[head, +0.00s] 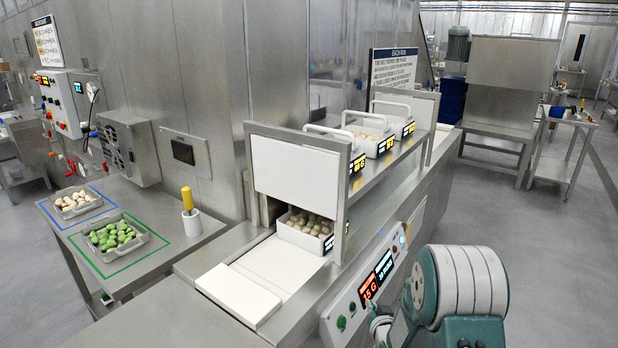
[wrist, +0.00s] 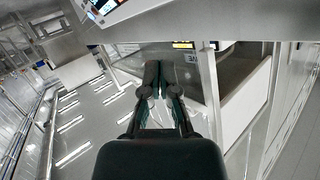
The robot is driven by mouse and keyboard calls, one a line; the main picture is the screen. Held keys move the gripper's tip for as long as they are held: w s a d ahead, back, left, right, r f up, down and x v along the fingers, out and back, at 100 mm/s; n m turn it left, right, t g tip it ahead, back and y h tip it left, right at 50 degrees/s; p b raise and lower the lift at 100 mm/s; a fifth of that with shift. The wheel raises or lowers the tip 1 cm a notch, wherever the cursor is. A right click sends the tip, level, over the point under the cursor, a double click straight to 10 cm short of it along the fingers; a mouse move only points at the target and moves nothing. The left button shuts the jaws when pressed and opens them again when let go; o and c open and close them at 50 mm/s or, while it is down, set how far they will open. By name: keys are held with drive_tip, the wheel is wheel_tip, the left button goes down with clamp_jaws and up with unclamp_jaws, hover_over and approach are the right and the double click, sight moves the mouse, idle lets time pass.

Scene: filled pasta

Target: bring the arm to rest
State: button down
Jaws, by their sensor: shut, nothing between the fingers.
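My gripper (wrist: 159,88) is shut and empty in the wrist view, its two dark fingers side by side. It hangs over a grey metal surface and touches nothing that I can see. In the head view my teal and white arm is at the lower right, beside the conveyor machine's control panel (head: 371,285). The gripper's fingertips cannot be made out there.
A white tray of filled pasta (head: 305,228) sits in the machine's opening under a raised white door (head: 296,172). More trays (head: 368,136) stand on the shelf above. A side table (head: 147,262) holds trays of green pasta (head: 117,236) and pale pasta (head: 76,203). Open floor lies right.

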drive_tip(key=s+r+g+h, duration=0.1)
drive_tip(key=s+r+g, duration=0.1)
drive_tip(key=s+r, duration=0.5)
drive_tip(key=s+r+g+h, duration=0.1)
drive_tip(key=s+r+g, duration=0.15)
drive_tip(key=r, duration=0.85)
drive_tip(key=s+a+r+n+g, duration=0.1)
drive_tip(key=s+r+g, duration=0.1)
drive_tip(key=s, duration=1.1)
drive_tip(key=s+a+r+g, duration=0.1)
drive_tip(key=s+r, duration=0.3)
drive_tip(key=s, duration=0.9)
drive_tip(key=shift+s+r+n+g, duration=0.25)
drive_tip(key=shift+s+n+g, duration=0.15)
drive_tip(key=shift+g, duration=0.45)
drive_tip(key=shift+w, duration=0.1)
